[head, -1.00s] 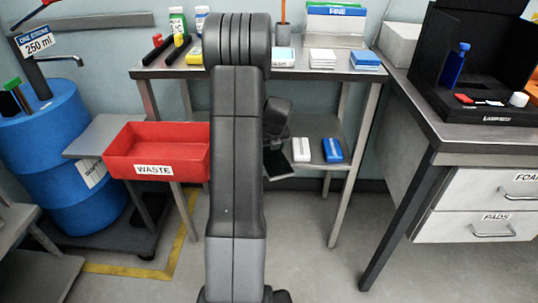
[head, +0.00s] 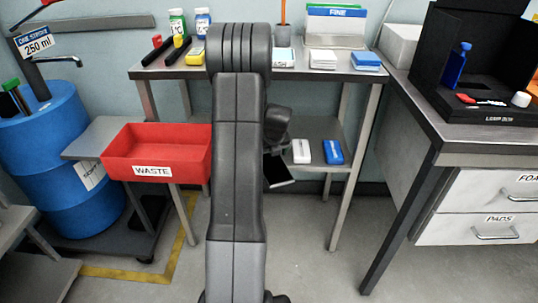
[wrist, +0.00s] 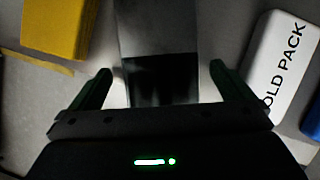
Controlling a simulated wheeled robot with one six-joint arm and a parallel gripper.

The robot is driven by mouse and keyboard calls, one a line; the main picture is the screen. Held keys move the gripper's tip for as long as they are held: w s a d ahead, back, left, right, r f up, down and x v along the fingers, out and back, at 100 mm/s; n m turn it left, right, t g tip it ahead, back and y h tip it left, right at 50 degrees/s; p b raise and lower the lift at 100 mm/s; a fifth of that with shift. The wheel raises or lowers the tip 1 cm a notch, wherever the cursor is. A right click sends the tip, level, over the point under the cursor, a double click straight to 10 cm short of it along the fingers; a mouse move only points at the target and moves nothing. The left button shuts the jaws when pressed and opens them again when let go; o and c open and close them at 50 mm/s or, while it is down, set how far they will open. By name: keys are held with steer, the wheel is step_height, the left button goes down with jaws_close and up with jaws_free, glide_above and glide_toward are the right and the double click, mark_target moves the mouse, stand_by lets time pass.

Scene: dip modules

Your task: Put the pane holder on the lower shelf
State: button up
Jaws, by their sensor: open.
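A flat, dark panel with a pale lower edge (head: 279,171), which looks like the pane holder, shows just below my wrist in the head view. It is tilted and overlaps the front edge of the lower shelf (head: 318,128). In the wrist view the panel (wrist: 158,40) is grey at the top and dark, glossy lower down. My gripper (wrist: 160,72) is open, with one finger on each side of the panel and gaps visible on both sides. My arm hides part of the shelf, and I cannot tell what supports the panel.
A white cold pack (head: 302,151) and a blue pack (head: 333,151) lie on the shelf to the right. A yellow object (wrist: 58,25) is at upper left in the wrist view. A red waste bin (head: 157,153) stands left of my arm. The floor in front is clear.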

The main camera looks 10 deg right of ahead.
steer(key=p+v, duration=0.2)
steer(key=v, duration=0.9)
steer(key=shift+r+p, duration=0.2)
steer(key=shift+p, duration=0.2)
steer(key=shift+s+f, duration=0.1)
steer(key=b+x, duration=0.3)
steer(key=x, duration=0.9)
steer(key=v, duration=0.1)
steer(key=p+v, duration=0.1)
steer(key=v, duration=0.1)
steer(key=shift+a+r, duration=0.15)
steer(key=shift+r, duration=0.15)
steer(key=shift+r+p, duration=0.35)
steer(key=shift+r, duration=0.2)
